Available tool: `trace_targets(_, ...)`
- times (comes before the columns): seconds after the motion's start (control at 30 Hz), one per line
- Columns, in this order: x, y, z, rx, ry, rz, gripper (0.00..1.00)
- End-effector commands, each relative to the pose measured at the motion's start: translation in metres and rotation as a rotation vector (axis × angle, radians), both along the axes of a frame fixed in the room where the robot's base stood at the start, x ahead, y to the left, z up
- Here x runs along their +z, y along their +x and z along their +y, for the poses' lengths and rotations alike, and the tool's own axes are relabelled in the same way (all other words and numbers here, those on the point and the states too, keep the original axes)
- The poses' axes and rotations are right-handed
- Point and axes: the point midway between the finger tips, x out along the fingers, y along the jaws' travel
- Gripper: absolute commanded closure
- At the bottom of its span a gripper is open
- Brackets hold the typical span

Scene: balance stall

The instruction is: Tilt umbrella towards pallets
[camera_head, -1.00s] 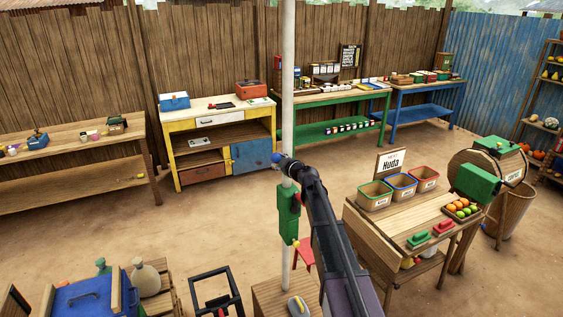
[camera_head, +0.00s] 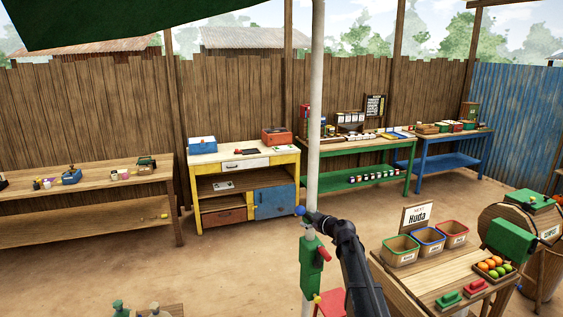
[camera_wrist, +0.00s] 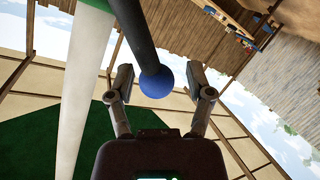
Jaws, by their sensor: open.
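The umbrella's green canopy (camera_head: 150,18) shows at the top left of the head view. Its white pole (camera_head: 316,120) stands upright near the middle, with a green box (camera_head: 311,268) and a red handle (camera_head: 324,255) on it. A blue ball (camera_head: 300,210) shows beside the pole at the end of my dark arm. In the wrist view, the blue ball (camera_wrist: 158,83) tips a dark rod (camera_wrist: 140,40) between the spread fingers of my gripper (camera_wrist: 160,92). I cannot tell whether the fingers touch it. The pole (camera_wrist: 80,90) runs to the left.
Slatted wood (camera_head: 172,308), perhaps a pallet, with bottles is cut off at the bottom left. A stall table (camera_head: 425,280) with bins and fruit stands right of the pole. A yellow workbench (camera_head: 247,162) and other benches line the fence. Open sandy floor lies between.

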Motion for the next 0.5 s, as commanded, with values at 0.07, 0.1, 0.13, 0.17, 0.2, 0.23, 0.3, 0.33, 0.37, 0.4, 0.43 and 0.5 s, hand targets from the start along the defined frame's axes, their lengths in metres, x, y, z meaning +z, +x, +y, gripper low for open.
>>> trace_targets(0.07,-0.005,-0.012,0.003,0.012,0.016,0.047,0.33)
trace_targets(0.1,-0.01,-0.018,0.005,0.017,0.023,0.073,0.33)
trace_targets(0.13,-0.013,-0.023,0.006,0.021,0.028,0.094,0.33)
trace_targets(0.17,-0.018,-0.029,0.008,0.024,0.032,0.116,0.33)
trace_targets(0.2,-0.024,-0.037,0.01,0.029,0.037,0.147,0.33)
trace_targets(0.23,-0.029,-0.044,0.011,0.031,0.04,0.172,0.33)
trace_targets(0.3,-0.042,-0.061,0.015,0.036,0.045,0.238,0.33)
trace_targets(0.33,-0.048,-0.07,0.017,0.037,0.047,0.271,0.33)
trace_targets(0.37,-0.054,-0.078,0.018,0.036,0.049,0.305,0.33)
trace_targets(0.4,-0.063,-0.09,0.02,0.033,0.051,0.353,0.33)
trace_targets(0.43,-0.07,-0.1,0.021,0.029,0.052,0.391,0.33)
trace_targets(0.5,-0.086,-0.123,0.022,0.013,0.052,0.483,0.33)
